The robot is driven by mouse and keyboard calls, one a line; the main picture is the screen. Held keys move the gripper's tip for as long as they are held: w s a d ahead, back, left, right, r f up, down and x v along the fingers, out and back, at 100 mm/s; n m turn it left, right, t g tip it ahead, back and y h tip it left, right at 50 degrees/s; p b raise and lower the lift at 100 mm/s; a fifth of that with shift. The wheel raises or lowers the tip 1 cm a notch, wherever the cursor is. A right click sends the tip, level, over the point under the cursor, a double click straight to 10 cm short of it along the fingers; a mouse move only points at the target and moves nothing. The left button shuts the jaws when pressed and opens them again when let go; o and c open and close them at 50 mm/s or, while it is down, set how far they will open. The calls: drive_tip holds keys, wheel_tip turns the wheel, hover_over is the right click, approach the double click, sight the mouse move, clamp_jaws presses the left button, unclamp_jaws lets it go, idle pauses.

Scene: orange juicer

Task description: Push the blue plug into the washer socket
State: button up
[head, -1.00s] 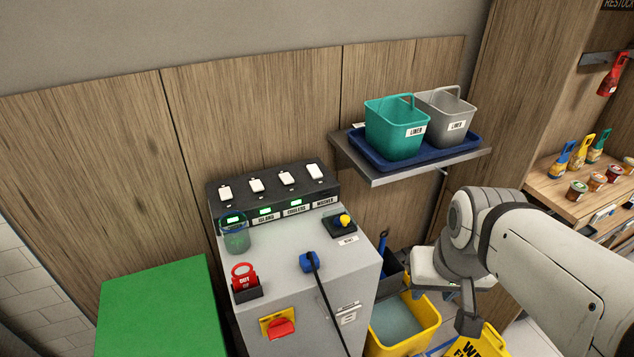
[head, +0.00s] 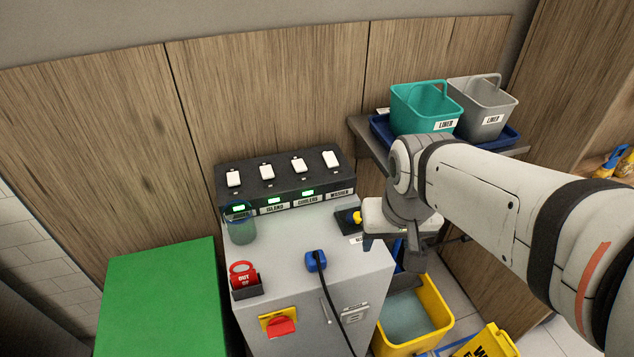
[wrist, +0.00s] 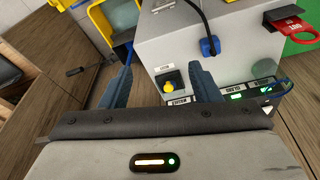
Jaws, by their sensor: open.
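The blue plug (head: 316,261) sits on top of the grey cabinet, near its front edge, with a black cord running down the front. It also shows in the wrist view (wrist: 209,46). The washer socket's label (head: 340,194) is at the right end of the black strip at the back of the cabinet top. A white switch (head: 331,159) is above it; I cannot make out the socket opening. My gripper (head: 392,250) is open and empty at the cabinet's right side, right of the plug and apart from it. Its fingers (wrist: 160,78) also show in the wrist view.
A black box with a yellow knob (head: 357,217) is close to my gripper. A translucent cup (head: 240,226), a red tag (head: 243,275) and a red rotary handle (head: 282,326) are on the cabinet. Bins stand on a shelf (head: 362,132) behind my arm. A yellow bucket (head: 440,320) is below.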

drive_tip(key=shift+o, duration=1)
drive_tip(key=w+a+f+n+g, duration=0.1)
drive_tip(key=w+a+f, duration=0.3)
drive_tip(key=w+a, duration=0.1)
drive_tip(key=shift+w+a+f+n+p, duration=0.25)
drive_tip(key=shift+w+p, duration=0.2)
drive_tip(key=shift+w, duration=0.35)
drive_tip(key=n+g, duration=0.2)
hover_over(316, 255)
drive_tip(key=shift+m, duration=0.25)
drive_tip(key=f, duration=0.7)
drive_tip(key=shift+w+d+f+p, duration=0.1)
drive_tip(key=shift+d+f+p, duration=0.1)
drive_tip(key=shift+p, duration=0.15)
drive_tip(key=shift+a+f, duration=0.2)
drive_tip(key=shift+f, duration=0.05)
drive_tip(key=shift+f, duration=1.25)
drive_tip(key=shift+f+p, duration=0.4)
drive_tip(key=shift+f, duration=2.25)
